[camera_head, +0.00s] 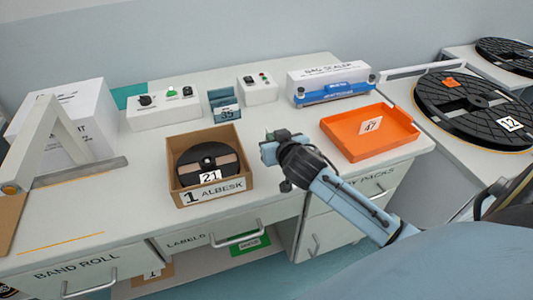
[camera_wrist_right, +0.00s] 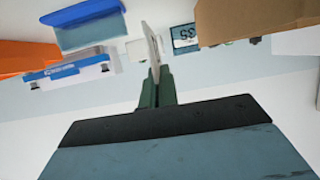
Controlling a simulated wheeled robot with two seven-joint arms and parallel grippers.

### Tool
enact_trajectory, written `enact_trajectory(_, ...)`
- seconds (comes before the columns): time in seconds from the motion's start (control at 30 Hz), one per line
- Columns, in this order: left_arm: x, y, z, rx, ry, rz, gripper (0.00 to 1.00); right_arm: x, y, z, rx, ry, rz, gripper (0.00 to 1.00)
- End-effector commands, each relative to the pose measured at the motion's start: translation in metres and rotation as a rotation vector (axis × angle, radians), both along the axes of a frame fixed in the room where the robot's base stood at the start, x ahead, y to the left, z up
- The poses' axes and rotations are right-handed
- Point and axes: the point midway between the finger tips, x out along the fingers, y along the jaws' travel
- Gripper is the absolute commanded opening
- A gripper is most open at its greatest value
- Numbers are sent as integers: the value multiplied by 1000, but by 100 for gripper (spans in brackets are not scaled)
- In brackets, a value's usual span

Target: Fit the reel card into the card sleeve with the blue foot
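My right gripper (camera_head: 270,145) is over the table's front part, just right of the cardboard box. In the right wrist view its green fingers (camera_wrist_right: 158,88) are shut on a thin pale card (camera_wrist_right: 152,45), seen nearly edge-on, so its face cannot be read. A blue-grey card sleeve (camera_head: 224,104) marked 35 stands at the back of the table, apart from the gripper. It also shows upside down in the right wrist view (camera_wrist_right: 186,38); its foot's colour is hard to tell. Another card (camera_head: 370,125), marked 47, is in the orange tray. My left gripper is not in view.
The box (camera_head: 214,197) holds a black reel (camera_head: 206,157) marked 21. The orange tray (camera_head: 385,148) is to the right. Control boxes (camera_head: 163,112) and a blue-and-white sealer (camera_head: 335,90) line the back. Table between box and sleeve is clear.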

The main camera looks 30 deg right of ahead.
Motion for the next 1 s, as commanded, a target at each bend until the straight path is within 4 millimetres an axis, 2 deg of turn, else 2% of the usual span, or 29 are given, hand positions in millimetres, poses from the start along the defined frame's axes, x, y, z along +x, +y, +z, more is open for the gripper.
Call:
enact_trajectory(0.17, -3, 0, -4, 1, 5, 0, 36, 0, 0, -14, 0, 1, 0, 0)
enact_trajectory(0.4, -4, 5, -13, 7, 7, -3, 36, 0, 1, -45, -1, 0, 1, 0)
enact_trajectory(0.6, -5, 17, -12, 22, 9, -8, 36, 0, 1, -44, 1, -1, 1, 0)
enact_trajectory(0.77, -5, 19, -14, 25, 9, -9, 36, 0, 1, -48, 1, 0, 1, 0)
enact_trajectory(0.93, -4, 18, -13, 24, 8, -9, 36, 0, 0, -47, 0, -1, 1, 22)
enact_trajectory(1.0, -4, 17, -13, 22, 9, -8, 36, 0, 0, -47, 0, -1, 1, 23)
